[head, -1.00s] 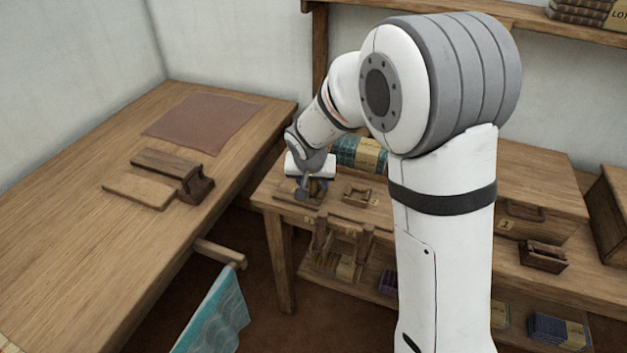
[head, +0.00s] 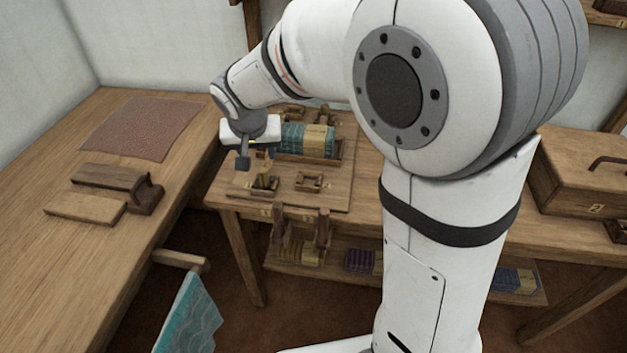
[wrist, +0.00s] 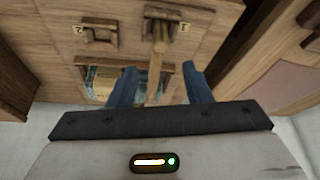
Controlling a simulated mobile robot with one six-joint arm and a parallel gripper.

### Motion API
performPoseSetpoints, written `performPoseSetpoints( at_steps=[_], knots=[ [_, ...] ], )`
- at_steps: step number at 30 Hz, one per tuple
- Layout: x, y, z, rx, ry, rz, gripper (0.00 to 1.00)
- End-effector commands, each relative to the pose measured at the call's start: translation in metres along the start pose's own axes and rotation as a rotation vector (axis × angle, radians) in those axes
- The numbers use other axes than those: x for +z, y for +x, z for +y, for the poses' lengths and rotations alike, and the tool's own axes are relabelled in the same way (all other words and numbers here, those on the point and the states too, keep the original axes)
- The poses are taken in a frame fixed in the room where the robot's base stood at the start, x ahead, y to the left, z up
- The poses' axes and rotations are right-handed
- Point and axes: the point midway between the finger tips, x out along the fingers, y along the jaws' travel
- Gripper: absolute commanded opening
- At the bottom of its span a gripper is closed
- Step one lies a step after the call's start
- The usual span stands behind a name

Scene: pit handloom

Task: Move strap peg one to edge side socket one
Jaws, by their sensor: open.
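Strap peg one, a light wooden peg (wrist: 155,72), stands in a small dark holder (wrist: 168,22) beside a plate marked 1 in the wrist view. The peg also shows in the head view (head: 263,180). My gripper (wrist: 160,90) is open, its two blue fingers apart with the near end of the peg showing between them. In the head view my gripper (head: 243,165) hangs just left of the peg, above the bench. I cannot tell whether a finger touches the peg. I cannot make out which fixture is edge side socket one.
A second holder (head: 308,181) stands right of the peg and looks empty. Behind it lies a teal and tan cloth roll (head: 305,140) in a wooden tray. The left table (head: 60,240) bears dark and light wooden blocks (head: 115,190) and a brown mat (head: 142,128).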

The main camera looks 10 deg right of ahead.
Motion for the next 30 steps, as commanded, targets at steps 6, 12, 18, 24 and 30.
performPoseSetpoints(
  at_steps=[6, 12, 18, 24, 30],
  knots=[
    [0.029, -0.027, 0.067, 0.022, -0.005, -0.046, 0.45],
    [0.102, -0.062, 0.146, 0.019, -0.035, -0.135, 0.45],
    [0.161, -0.077, 0.178, -0.014, -0.067, -0.187, 0.45],
    [0.177, -0.080, 0.186, -0.028, -0.081, -0.202, 0.45],
    [0.176, -0.080, 0.185, -0.028, -0.082, -0.201, 0.45]
  ],
)
